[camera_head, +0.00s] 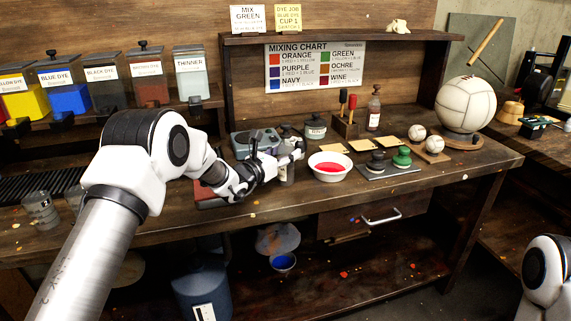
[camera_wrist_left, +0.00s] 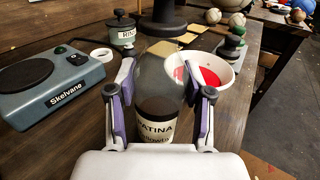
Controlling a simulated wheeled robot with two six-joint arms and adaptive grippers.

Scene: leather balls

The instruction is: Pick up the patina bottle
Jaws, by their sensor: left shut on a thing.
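The patina bottle (camera_wrist_left: 157,98) is a clear, dark-filled bottle with a cream label reading "PATINA". In the left wrist view it stands between the two purple-padded fingers of my left gripper (camera_wrist_left: 160,105), which is shut on it. In the head view my left gripper (camera_head: 274,166) reaches over the front of the bench, and the bottle (camera_head: 288,172) is mostly hidden behind the fingers. I cannot tell whether its base touches the bench. My right gripper is not in view; only part of my right arm shows at the lower right.
A white bowl of red liquid (camera_head: 329,166) stands just right of the bottle. The grey Skelvane device (camera_wrist_left: 47,83) is to its left, and a labelled jar (camera_head: 315,127) behind. Stampers on a dark mat (camera_head: 390,172) and balls (camera_head: 435,144) lie further right.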

